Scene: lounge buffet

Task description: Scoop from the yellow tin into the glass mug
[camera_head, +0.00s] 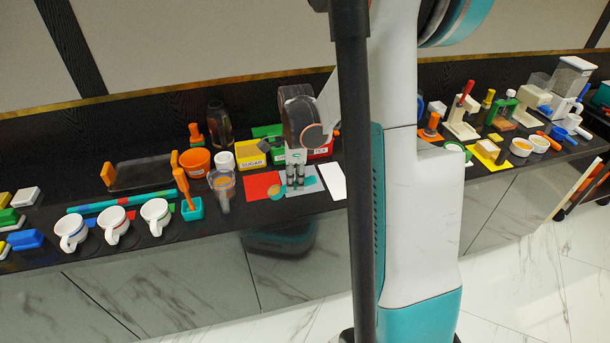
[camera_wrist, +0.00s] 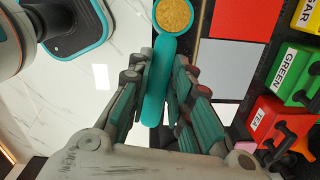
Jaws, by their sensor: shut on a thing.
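My gripper (camera_wrist: 160,95) is shut on the teal handle of a scoop (camera_wrist: 157,90). The scoop's round bowl, at the top of the wrist view, is full of golden-brown grains. In the head view my gripper (camera_head: 295,180) is above the coloured cards, and the scoop's bowl (camera_head: 276,191) shows to its left. The yellow tin (camera_head: 254,161), labelled SUGAR, stands behind and left of the gripper; its corner shows in the wrist view (camera_wrist: 307,14). A clear glass vessel (camera_head: 223,190), likely the glass mug, stands left of the scoop.
A green tin (camera_wrist: 292,72) and red TEA tin (camera_wrist: 268,120) stand beside the yellow one. A teal holder with an orange-handled tool (camera_head: 191,208) is left of the glass. White mugs (camera_head: 115,227) line the front left. The red card (camera_head: 258,183) looks clear around the scoop.

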